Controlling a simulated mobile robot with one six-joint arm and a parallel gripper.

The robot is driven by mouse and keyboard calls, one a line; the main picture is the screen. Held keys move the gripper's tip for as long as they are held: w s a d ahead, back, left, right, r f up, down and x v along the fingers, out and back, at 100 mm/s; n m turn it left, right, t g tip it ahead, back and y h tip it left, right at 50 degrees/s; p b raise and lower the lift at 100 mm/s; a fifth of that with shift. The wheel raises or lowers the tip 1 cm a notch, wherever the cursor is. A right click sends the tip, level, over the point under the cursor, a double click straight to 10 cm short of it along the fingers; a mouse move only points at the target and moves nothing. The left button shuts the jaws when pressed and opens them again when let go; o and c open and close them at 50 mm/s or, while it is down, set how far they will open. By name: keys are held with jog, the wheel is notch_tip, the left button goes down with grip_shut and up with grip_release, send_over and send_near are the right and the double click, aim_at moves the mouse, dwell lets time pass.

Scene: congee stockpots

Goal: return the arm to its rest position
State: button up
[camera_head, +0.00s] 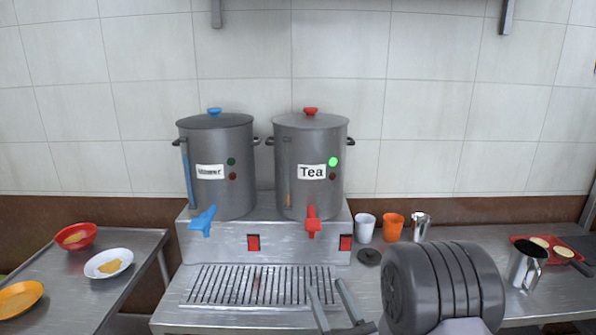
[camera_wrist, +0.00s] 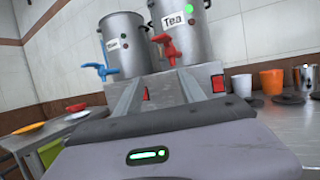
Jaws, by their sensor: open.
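My gripper (camera_head: 334,299) is open and empty in the head view, low in front of the drip grate, with its two fingers apart. In the wrist view my gripper (camera_wrist: 158,98) points towards the two stockpots, its fingers apart with nothing between them. The left pot (camera_head: 234,187) has a blue lid knob and blue tap. The right pot (camera_head: 310,194), labelled Tea, has a red knob and red tap (camera_head: 312,222); its green light is lit. Both pots also show at the top of the wrist view.
A drip grate (camera_head: 252,286) lies before the pots. A white cup (camera_head: 365,228), an orange cup (camera_head: 392,227) and a small metal jug (camera_head: 421,226) stand to the right. A larger metal jug (camera_head: 526,267) is further right. Plates of food and a red bowl (camera_head: 76,236) are on the left table.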

jog(key=s+a+r+n+g+y, duration=1)
jog(key=a+n+g+y, duration=0.1)
jog(key=a+n+y, duration=0.15)
jog(key=s+a+f+n+g+h, duration=0.1)
jog(key=s+a+n+g+h, duration=0.1)
jog(key=s+n+g, duration=0.5)
jog(key=s+a+f+n+g+h, duration=0.1)
jog(key=s+a+n+g+h, duration=0.2)
jog(key=s, duration=0.6)
jog(key=s+d+f+n+t+h, duration=0.1)
jog(key=s+d+f+n+h, duration=0.35)
jog(key=d+f+h, duration=0.5)
jog(key=w+d+r+t+h, duration=0.1)
jog(key=w+d+r+t, duration=0.1)
jog(key=d, duration=0.4)
jog(key=w+d+r+t+h, duration=0.2)
jog(key=d+r+t, duration=0.1)
jog(key=d, duration=0.2)
jog(key=shift+w+d+n+h, duration=0.25)
jog(key=shift+d+n+h, duration=0.05)
jog(key=shift+d, duration=0.1)
